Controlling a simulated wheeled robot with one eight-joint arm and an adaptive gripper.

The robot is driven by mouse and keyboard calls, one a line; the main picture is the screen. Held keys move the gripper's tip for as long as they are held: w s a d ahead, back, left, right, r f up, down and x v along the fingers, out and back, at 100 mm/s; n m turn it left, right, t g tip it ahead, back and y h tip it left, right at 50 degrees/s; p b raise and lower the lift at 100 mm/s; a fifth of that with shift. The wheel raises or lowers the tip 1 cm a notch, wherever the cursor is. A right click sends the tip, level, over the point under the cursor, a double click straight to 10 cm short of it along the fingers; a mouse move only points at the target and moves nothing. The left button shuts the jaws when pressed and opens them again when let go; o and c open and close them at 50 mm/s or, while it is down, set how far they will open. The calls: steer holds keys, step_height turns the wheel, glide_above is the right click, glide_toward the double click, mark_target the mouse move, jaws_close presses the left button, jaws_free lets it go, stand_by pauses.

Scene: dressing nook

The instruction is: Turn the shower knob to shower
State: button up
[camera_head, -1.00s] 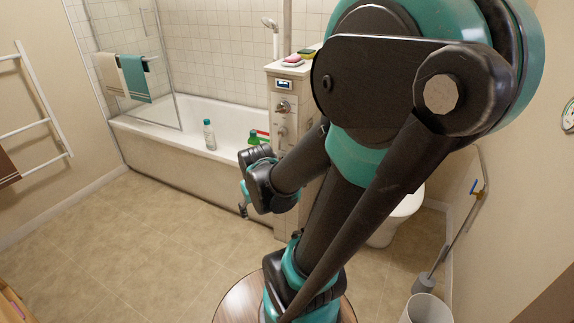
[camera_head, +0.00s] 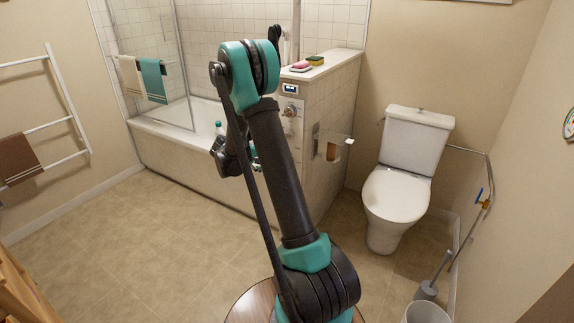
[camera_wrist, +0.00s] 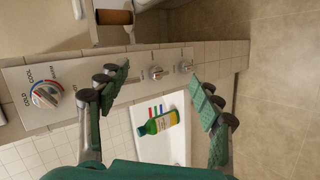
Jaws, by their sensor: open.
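A pale control panel (camera_head: 291,106) with knobs is on the end of the tiled half wall by the tub. In the wrist view the panel appears sideways. A large silver temperature knob (camera_wrist: 46,95) with cold, cool and warm markings is at its left. Two smaller silver knobs, a middle one (camera_wrist: 156,73) and an end one (camera_wrist: 184,67), are further right. I cannot read which is the shower setting. My gripper (camera_wrist: 160,96) is open and empty, facing the panel, with the smaller knobs seen between its fingers, apart from them. In the head view my arm mostly hides the gripper.
The bathtub (camera_head: 165,151) is behind the panel; a green-yellow bottle (camera_wrist: 158,123) shows there. Soap (camera_head: 301,66) and a sponge (camera_head: 316,60) lie on the half wall. A paper holder (camera_head: 335,141) juts from its side. The toilet (camera_head: 398,195) stands right. Floor at left is clear.

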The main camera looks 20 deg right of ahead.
steer(key=w+a+f+h, duration=0.2)
steer(key=w+f+h, duration=0.5)
steer(key=w+f, duration=0.55)
steer(key=shift+n+t, duration=0.3)
steer(key=shift+t, duration=0.3)
steer(key=x, duration=0.5)
steer(key=s+f+x, duration=0.1)
steer(key=x, duration=0.4)
steer(key=s+x, duration=0.1)
steer(key=x, duration=0.5)
steer(key=shift+d+f, duration=0.25)
steer(key=c, duration=1.2)
